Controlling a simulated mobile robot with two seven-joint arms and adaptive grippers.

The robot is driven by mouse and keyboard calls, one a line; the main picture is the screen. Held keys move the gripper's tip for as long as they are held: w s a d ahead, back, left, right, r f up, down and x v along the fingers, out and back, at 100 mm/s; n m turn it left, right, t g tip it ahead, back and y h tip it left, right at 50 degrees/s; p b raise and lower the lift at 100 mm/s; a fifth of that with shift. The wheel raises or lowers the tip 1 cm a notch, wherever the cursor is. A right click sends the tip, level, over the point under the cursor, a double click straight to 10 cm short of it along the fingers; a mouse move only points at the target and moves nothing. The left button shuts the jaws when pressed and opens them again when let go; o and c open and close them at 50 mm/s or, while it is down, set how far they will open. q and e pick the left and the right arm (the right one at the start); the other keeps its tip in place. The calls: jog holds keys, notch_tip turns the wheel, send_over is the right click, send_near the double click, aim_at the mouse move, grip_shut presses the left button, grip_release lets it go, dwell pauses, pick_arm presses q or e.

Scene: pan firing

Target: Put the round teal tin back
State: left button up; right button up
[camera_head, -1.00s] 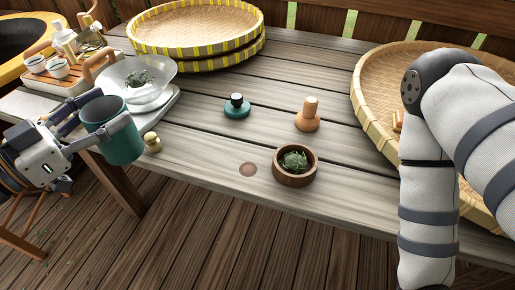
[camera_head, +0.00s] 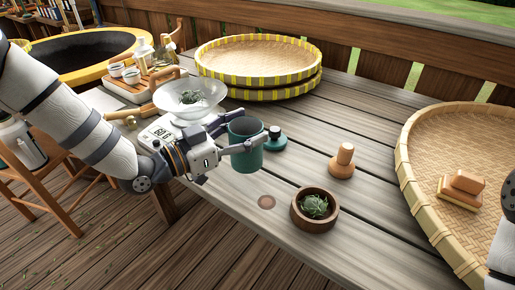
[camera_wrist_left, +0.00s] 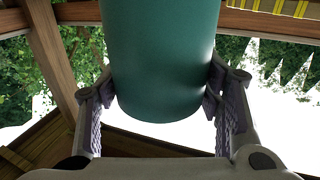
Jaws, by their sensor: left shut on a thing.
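The round teal tin (camera_head: 246,152) is upright and without its lid, its dark open top showing in the head view. My left gripper (camera_head: 238,136) is shut on its sides; its fingers also show on both sides of the tin (camera_wrist_left: 165,60) in the left wrist view. The tin appears to be held above the table near its front edge. A teal lid with a black knob (camera_head: 274,139) stands just behind and right of the tin, partly hidden by it. A round brown mark (camera_head: 266,202) lies on the table in front. My right gripper is not in view.
A wooden bowl of leaves (camera_head: 315,211) and an orange-brown knobbed stamp (camera_head: 342,162) stand to the right. A glass dish with leaves (camera_head: 190,98) is on a scale behind my left gripper. Stacked yellow-rimmed trays (camera_head: 258,62) are at the back, a wide woven tray (camera_head: 450,150) at right.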

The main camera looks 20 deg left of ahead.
pick_arm(q)
jog(key=shift+w+d+f, duration=0.25)
jog(key=shift+w+f, duration=0.05)
jog(key=shift+f, duration=0.35)
jog(key=shift+w+d+f, duration=0.25)
jog(key=shift+w+f, duration=0.05)
jog(key=shift+f, duration=0.3)
jog(key=shift+w+d+f+b, duration=0.15)
jog(key=shift+f+b, duration=0.15)
jog(key=shift+f, duration=0.65)
jog(key=shift+w+d+f+b, duration=0.1)
jog(key=shift+f+b, duration=0.2)
jog(key=shift+f, duration=0.65)
jog(key=o, duration=1.3)
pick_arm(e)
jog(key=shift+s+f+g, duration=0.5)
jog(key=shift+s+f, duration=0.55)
pick_arm(q)
jog(key=shift+r, duration=0.1)
jog(key=shift+s+a+r, duration=0.15)
jog(key=shift+r, duration=0.1)
jog(key=p+v, duration=0.1)
jog(key=v, duration=1)
jog(key=shift+s+a+f, duration=0.15)
jog(key=shift+s+a, duration=0.1)
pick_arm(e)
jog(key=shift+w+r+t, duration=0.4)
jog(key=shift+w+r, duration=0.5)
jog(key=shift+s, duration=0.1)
